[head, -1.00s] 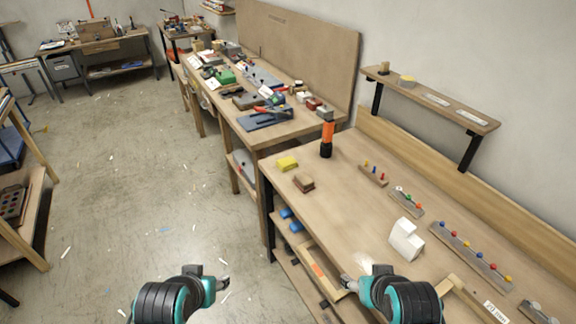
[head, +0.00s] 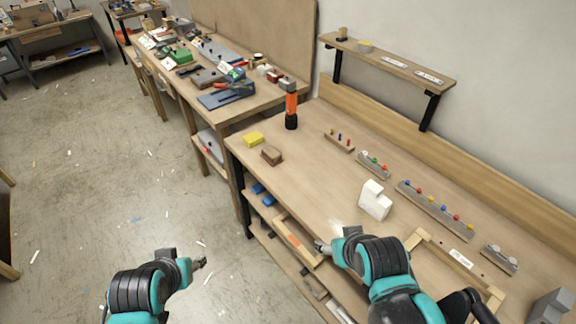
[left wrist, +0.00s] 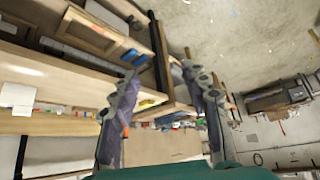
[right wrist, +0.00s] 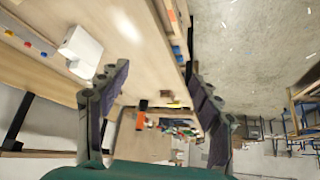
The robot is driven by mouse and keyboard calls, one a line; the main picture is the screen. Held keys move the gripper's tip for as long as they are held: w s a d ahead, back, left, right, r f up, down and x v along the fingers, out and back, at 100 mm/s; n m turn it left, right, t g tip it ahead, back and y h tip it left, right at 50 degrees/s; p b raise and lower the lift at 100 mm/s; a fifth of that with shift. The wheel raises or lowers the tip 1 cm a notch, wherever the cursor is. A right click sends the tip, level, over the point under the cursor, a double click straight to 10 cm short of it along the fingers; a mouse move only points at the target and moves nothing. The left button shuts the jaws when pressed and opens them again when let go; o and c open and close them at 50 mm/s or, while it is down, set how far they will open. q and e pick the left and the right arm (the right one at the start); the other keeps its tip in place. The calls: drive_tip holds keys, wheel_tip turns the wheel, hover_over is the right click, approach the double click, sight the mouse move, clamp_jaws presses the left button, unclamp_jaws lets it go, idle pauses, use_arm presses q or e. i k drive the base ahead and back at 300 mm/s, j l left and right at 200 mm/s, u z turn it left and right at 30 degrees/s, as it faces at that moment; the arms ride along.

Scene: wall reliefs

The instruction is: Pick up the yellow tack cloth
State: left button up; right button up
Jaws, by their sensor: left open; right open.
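The yellow tack cloth (head: 253,139) lies flat near the left end of the near workbench, beside a brown block (head: 271,156). It also shows small between the fingers in the left wrist view (left wrist: 147,104). My left gripper (head: 202,262) is open and empty over the floor, left of the bench and well short of the cloth. My right gripper (head: 322,247) is open and empty by the bench's front edge, also apart from the cloth. The fingers stand apart in the left wrist view (left wrist: 160,95) and in the right wrist view (right wrist: 160,85).
An orange and black flashlight (head: 291,107) stands upright behind the cloth. A white angular object (head: 375,200) and peg strips (head: 435,209) lie to the right. A wall shelf (head: 390,62) hangs above. A drawer-like tray (head: 297,243) sits below the front edge.

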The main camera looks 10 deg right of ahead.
sight(251, 139)
drive_tip(key=z, duration=0.5)
drive_tip(key=i+j+z, duration=0.1)
drive_tip(key=z, duration=0.35)
drive_tip(key=j+z, duration=0.2)
drive_tip(key=z, duration=0.3)
drive_tip(key=j+z, duration=0.5)
drive_tip(key=j, duration=0.55)
drive_tip(key=k+j+z, duration=0.1)
drive_tip(key=j+z, duration=0.4)
drive_tip(key=j, duration=0.6)
drive_tip(key=k+j, duration=0.1)
drive_tip(key=j, duration=0.9)
drive_tip(key=k, duration=0.05)
